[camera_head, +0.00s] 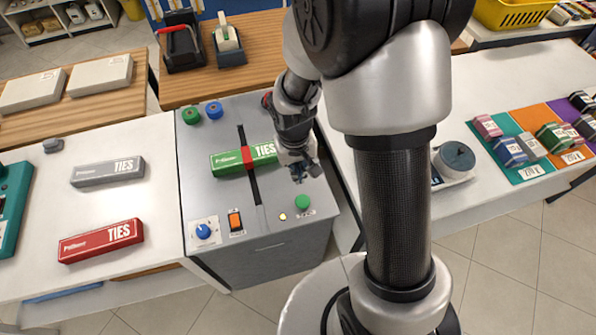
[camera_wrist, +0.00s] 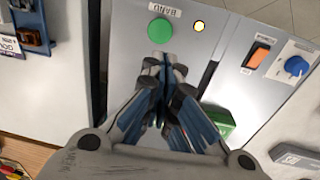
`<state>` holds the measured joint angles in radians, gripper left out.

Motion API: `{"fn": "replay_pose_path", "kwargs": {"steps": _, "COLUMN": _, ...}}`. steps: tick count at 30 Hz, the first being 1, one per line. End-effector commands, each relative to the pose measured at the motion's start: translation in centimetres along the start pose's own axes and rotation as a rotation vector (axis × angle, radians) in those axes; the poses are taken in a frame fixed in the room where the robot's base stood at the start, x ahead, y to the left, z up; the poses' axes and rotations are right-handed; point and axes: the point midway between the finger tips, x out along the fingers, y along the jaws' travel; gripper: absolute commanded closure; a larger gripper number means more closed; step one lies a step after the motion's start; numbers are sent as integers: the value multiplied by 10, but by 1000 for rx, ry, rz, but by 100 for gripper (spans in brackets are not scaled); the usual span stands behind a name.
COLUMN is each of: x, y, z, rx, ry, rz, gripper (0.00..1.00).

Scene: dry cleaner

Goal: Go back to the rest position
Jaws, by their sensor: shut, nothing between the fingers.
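My gripper (camera_head: 304,170) is in the head view over the right side of the grey machine (camera_head: 270,260), above and just behind the green button (camera_head: 302,202). In the wrist view my gripper (camera_wrist: 165,62) is shut and empty, its tips just below the round green button (camera_wrist: 160,32) in the picture. I cannot tell whether the tips touch the machine. A lit yellow lamp (camera_head: 283,217) is left of the button. A green TIES box (camera_head: 230,162) lies across the machine with a red band (camera_head: 247,158) around it; my gripper partly hides its right end.
A grey TIES box (camera_head: 107,171) and a red TIES box (camera_head: 100,241) lie on the left white counter. The machine also bears an orange switch (camera_head: 235,220) and a blue knob (camera_head: 203,231). A right counter (camera_head: 500,80) carries coloured mats with small packs.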

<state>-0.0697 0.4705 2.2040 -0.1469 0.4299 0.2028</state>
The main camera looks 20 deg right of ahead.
Motion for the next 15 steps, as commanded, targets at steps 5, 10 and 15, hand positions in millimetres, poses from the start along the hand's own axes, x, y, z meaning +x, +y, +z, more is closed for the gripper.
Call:
{"fn": "replay_pose_path", "kwargs": {"steps": 5, "x": 0, "y": 0, "z": 0, "rx": 0, "ry": 0, "rz": 0, "gripper": 100}}
{"fn": "replay_pose_path", "kwargs": {"steps": 10, "x": 0, "y": 0, "z": 0, "rx": 0, "ry": 1, "rz": 0, "gripper": 100}}
{"fn": "replay_pose_path", "kwargs": {"steps": 15, "x": -25, "y": 4, "z": 0, "rx": 5, "ry": 27, "rz": -1, "gripper": 100}}
